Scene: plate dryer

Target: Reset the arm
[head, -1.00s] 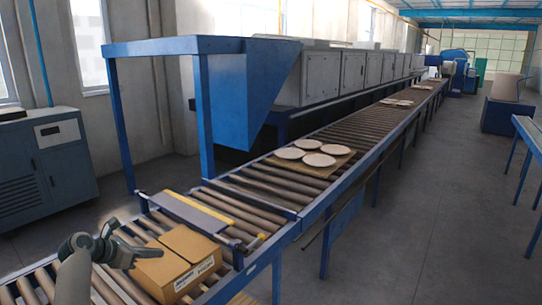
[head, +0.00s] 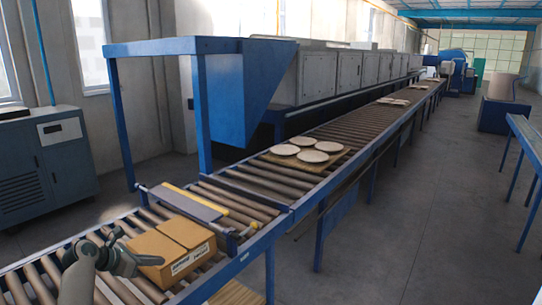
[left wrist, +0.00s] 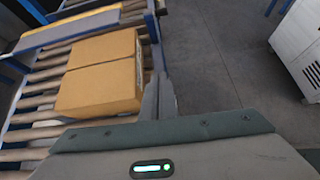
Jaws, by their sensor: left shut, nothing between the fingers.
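My left gripper (head: 150,260) comes in from the lower left of the head view, beside the near cardboard box. It is shut and holds nothing. In the left wrist view its shut fingers (left wrist: 158,98) point up past the right side of the boxes. My right gripper is in neither view.
Several white plates (head: 313,156) lie on a board further along the conveyor. A blue frame (head: 200,110) with a hood stands behind. A grey-blue cabinet (head: 45,165) is at the left.

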